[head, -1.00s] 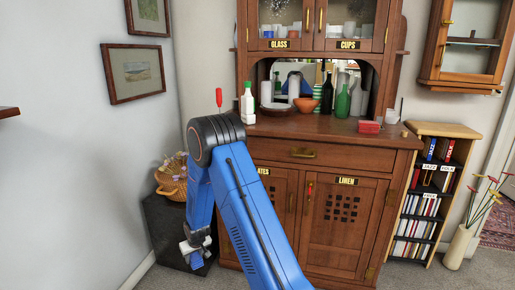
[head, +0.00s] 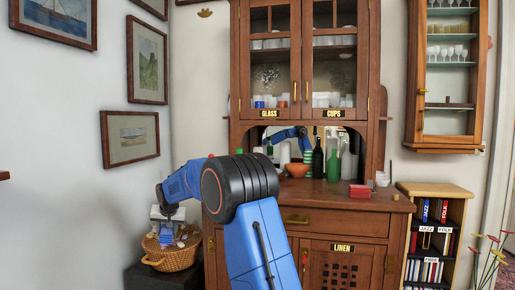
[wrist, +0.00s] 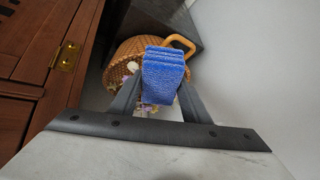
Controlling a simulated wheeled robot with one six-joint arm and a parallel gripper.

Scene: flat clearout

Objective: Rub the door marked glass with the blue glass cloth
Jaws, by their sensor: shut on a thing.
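My gripper (head: 167,214) is at the left in the head view, above the wicker basket. In the wrist view my gripper (wrist: 160,95) is shut on the folded blue cloth (wrist: 163,75). The cloth also shows as a small blue patch in the head view (head: 166,230). The door marked glass (head: 270,60) is the upper left glazed door of the wooden cabinet. It looks closed, with a GLASS label (head: 270,113) below it. My gripper is well below and left of this door, and apart from it.
The wicker basket (head: 170,258) stands on a dark stand beside the cabinet. The CUPS door (head: 334,60) adjoins on the right. Framed pictures hang on the left wall.

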